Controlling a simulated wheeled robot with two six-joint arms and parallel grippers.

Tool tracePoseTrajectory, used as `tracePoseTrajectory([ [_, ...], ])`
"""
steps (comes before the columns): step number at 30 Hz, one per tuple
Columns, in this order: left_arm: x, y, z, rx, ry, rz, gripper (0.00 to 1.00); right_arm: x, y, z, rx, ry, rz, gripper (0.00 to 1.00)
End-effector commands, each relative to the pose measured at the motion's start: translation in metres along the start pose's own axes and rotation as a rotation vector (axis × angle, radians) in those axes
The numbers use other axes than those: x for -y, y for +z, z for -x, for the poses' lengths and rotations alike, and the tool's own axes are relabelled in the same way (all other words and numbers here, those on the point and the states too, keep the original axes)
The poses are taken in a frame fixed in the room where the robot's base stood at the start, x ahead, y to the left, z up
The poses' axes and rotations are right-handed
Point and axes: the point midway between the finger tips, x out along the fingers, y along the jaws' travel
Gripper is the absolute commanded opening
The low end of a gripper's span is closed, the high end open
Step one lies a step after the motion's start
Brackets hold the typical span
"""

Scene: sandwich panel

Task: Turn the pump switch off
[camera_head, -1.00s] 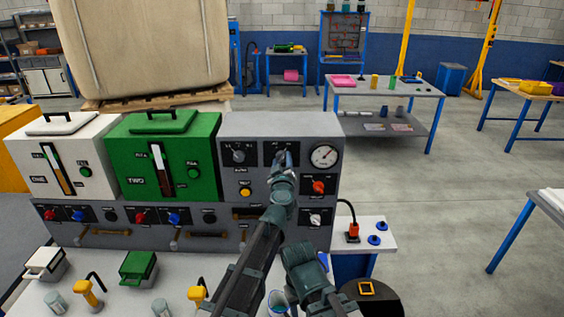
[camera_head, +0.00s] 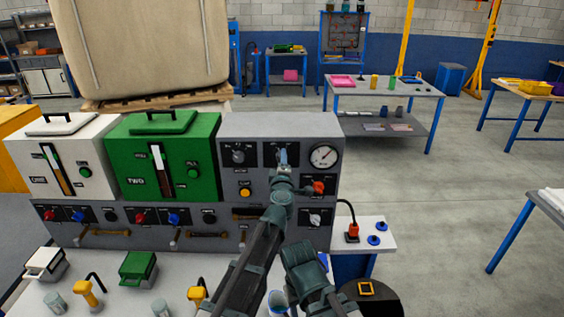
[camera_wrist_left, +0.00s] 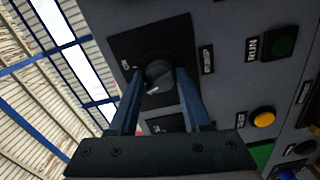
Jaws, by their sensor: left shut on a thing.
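The pump switch (camera_wrist_left: 158,75) is a dark round knob on a black plate, seen in the left wrist view; its lettering is too blurred to read surely. In the head view its black plate (camera_head: 270,148) sits high on the grey control panel (camera_head: 228,127), left of the round gauge. My left gripper (camera_head: 283,158) is at the knob, with one finger on each side of it, and is shut on it. It also shows in the left wrist view (camera_wrist_left: 160,82). The fingers hide most of the knob in the head view.
Close by on the panel are another dark knob (camera_head: 238,156), a gauge (camera_head: 325,155), a yellow button (camera_head: 245,192), a red knob (camera_head: 318,187) and a white knob (camera_head: 315,218). A green unit (camera_head: 127,162) and white unit (camera_head: 30,155) stand left.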

Motion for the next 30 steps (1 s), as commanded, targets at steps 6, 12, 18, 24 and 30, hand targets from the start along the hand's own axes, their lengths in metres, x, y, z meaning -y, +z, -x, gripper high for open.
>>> tracePoseTrajectory([
  [6,0.0003,-0.0004,0.0009,-0.001,-0.001,0.113,0.00,0.0000,0.0000,-0.0001,0.000,0.000,0.000,0.50],
  [12,0.0002,-0.0004,0.0010,-0.001,-0.001,0.171,0.00,0.0000,0.0000,-0.0001,0.000,0.000,0.000,0.50],
  [18,0.0003,-0.0004,0.0011,-0.001,-0.001,0.193,0.00,0.0000,0.0000,-0.0001,0.000,0.000,0.000,0.50],
  [24,0.0004,-0.0005,0.0012,-0.001,-0.001,0.195,0.00,0.0000,0.0000,-0.0001,0.000,0.000,0.000,0.50],
  [30,0.0004,-0.0005,0.0013,-0.001,-0.001,0.195,0.56,0.0000,0.0000,-0.0002,0.000,0.000,0.000,0.50],
])
